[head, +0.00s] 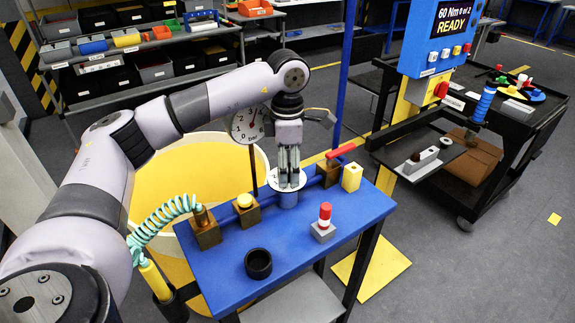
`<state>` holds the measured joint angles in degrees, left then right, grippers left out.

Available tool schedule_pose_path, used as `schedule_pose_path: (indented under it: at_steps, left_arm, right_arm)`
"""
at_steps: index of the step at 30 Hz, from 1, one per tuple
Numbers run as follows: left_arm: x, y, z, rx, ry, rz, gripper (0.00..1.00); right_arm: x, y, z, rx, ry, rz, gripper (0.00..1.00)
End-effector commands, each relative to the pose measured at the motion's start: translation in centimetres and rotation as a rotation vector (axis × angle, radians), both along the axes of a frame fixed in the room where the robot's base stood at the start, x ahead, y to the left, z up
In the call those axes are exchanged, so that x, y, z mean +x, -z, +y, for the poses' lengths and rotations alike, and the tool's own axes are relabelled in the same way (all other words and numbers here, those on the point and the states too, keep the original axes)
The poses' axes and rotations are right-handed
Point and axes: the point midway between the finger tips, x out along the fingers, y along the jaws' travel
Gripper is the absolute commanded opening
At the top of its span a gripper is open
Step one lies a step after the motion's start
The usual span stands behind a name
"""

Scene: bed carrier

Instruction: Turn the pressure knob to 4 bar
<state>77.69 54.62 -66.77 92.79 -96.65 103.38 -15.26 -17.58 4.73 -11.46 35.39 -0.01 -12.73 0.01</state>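My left gripper (289,185) points straight down over a white round dial plate (273,182) on top of a short blue post (288,200) at the back of the blue table. Its fingertips are close together at the plate. They hide the pressure knob, so I cannot tell whether they grip it. A white round pressure gauge (244,127) stands behind on a thin dark stem, partly covered by my arm. Its needle points roughly upward; the exact reading is too small to tell. My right gripper is not in view.
The blue table (218,275) also bears a black cup (258,263), a red-and-white button on a grey block (323,225), brass fittings (206,228) and a red lever (341,150). A blue control panel (435,40) reads READY. A black cart (515,165) stands right.

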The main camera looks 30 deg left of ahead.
Motion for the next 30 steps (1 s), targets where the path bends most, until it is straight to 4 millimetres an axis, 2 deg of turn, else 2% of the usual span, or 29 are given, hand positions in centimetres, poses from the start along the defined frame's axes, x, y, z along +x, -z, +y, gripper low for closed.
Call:
schedule_pose_path:
  at_steps: [2,19,23,30]
  left_arm:
    - [0.01,-0.02,0.01,0.000,0.000,0.000,0.44]
    - [0.01,-0.05,0.00,0.000,0.000,0.000,0.06]
    - [0.02,0.01,-0.01,-0.001,0.025,-0.001,0.06]
    - [0.00,0.05,-0.01,-0.001,0.218,-0.001,0.06]
  right_arm:
    - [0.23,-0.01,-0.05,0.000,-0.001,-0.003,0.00]
    - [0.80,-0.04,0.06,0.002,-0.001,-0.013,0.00]
    - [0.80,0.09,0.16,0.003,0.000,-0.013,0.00]
    - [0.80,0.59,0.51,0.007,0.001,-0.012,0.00]
